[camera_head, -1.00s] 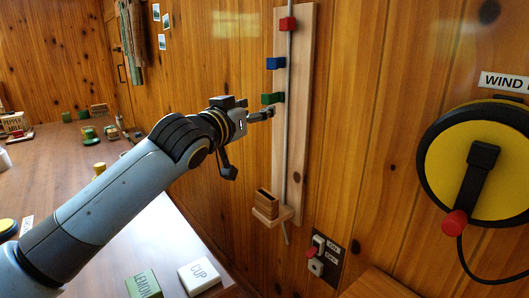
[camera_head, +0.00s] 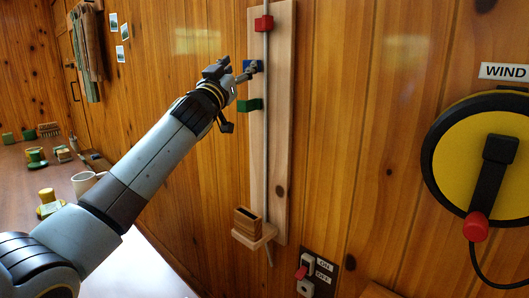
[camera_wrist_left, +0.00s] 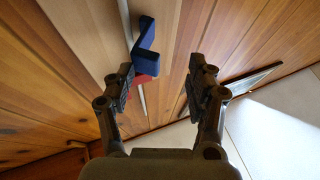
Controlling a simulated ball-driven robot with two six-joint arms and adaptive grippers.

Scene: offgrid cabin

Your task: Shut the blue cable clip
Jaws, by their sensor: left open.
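The blue cable clip (camera_head: 247,66) is on a pale wooden board (camera_head: 271,150) on the wall, between a red clip (camera_head: 264,23) above and a green clip (camera_head: 250,104) below. A grey cable (camera_head: 266,140) runs down the board. My left gripper (camera_head: 250,72) is at the blue clip and partly covers it. In the left wrist view the blue clip (camera_wrist_left: 147,40) lies just beyond the fingertips, nearer the left finger, and my left gripper (camera_wrist_left: 165,80) is open with nothing between its fingers. I cannot tell whether a finger touches the clip. My right gripper is not in view.
A small wooden box (camera_head: 248,220) sits on a ledge at the board's foot. A switch plate (camera_head: 316,272) is below right, and a yellow reel (camera_head: 490,155) with a black handle is at the right. A mug (camera_head: 86,183) stands on the table at the left.

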